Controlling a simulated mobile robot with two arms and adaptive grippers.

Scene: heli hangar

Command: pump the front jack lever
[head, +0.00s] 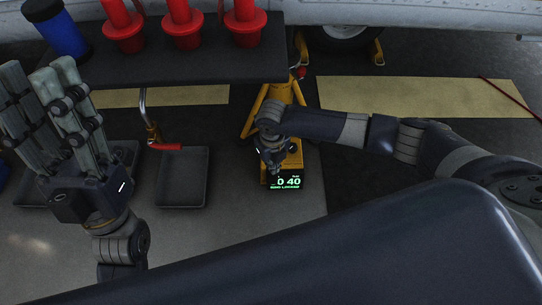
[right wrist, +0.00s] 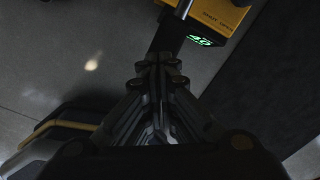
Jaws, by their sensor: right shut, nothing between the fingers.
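A yellow jack (head: 287,101) stands right of centre in the head view, with a lit green display (head: 286,183) at its near end reading about "0 40" over a line like "LOCKED". My right gripper (head: 272,168) is shut and empty, pointing down over the jack's near part and hiding some of it. In the right wrist view its closed fingertips (right wrist: 160,64) are below the jack's yellow housing (right wrist: 222,14); contact is unclear. A bent metal bar with a red grip (head: 165,146) shows further left; which lever it is, I cannot tell. My left gripper (head: 38,72) is open, fingers up, and empty.
A dark shelf (head: 190,65) bearing red cone-shaped things (head: 182,30) and a blue cylinder (head: 58,35) spans the upper left. A grey tray (head: 183,180) lies on the floor left of the jack. A wheel (head: 343,33) with yellow chocks is behind. Floor right of the jack is clear.

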